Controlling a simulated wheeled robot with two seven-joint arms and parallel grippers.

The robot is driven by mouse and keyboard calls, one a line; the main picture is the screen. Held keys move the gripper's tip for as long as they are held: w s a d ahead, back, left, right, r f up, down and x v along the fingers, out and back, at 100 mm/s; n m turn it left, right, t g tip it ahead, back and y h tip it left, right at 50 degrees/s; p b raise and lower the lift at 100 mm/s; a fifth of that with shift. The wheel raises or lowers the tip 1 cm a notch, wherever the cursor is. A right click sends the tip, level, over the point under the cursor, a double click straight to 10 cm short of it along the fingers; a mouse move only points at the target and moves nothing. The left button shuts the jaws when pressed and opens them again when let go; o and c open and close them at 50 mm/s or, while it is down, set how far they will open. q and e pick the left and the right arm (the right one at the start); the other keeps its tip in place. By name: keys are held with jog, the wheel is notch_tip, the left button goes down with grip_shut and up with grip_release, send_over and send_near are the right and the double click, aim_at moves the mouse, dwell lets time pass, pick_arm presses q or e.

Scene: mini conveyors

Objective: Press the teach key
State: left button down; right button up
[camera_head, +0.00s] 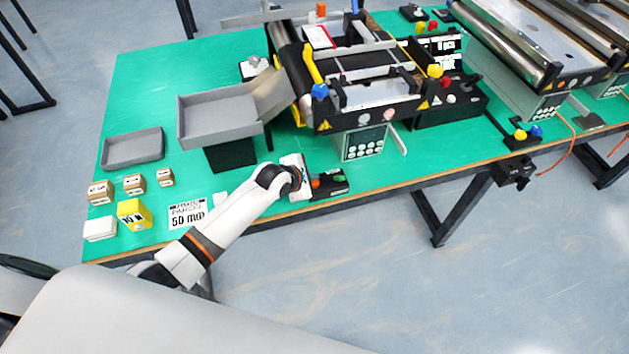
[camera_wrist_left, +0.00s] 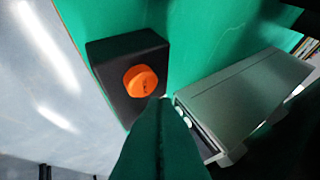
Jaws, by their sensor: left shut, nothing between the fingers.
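A small control unit (camera_head: 363,143) with a display and round keys stands below the front of the mini conveyor. In the left wrist view a grey box (camera_wrist_left: 240,100) shows several pale round keys (camera_wrist_left: 190,112) on its near side; their lettering is too small to read, so I cannot tell which is the teach key. My left gripper (camera_head: 300,180) is at the table's front edge, before and left of the control unit. Its shut, empty fingers fill the lower middle of the wrist view (camera_wrist_left: 163,103), in front of the grey box; contact cannot be told. My right gripper is out of view.
A black box with an orange knob (camera_wrist_left: 140,82) stands close beside the left fingers. Grey trays (camera_head: 220,118), small cartons (camera_head: 133,185) and a yellow pack (camera_head: 134,214) lie to the left. The green tabletop (camera_head: 432,150) is clear right of the unit.

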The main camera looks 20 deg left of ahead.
pick_arm(q)
jog(key=shift+f, duration=0.1)
dwell(0.4)
jog(key=shift+f, duration=0.35)
jog(key=shift+f, duration=0.5)
dwell(0.6)
jog(key=shift+s+r, duration=0.1)
jog(key=shift+r+p, duration=0.8)
jog(key=shift+p, duration=0.2)
notch_tip(320, 180, up, 5)
jog(key=p, duration=0.5)
jog(key=shift+p, duration=0.3)
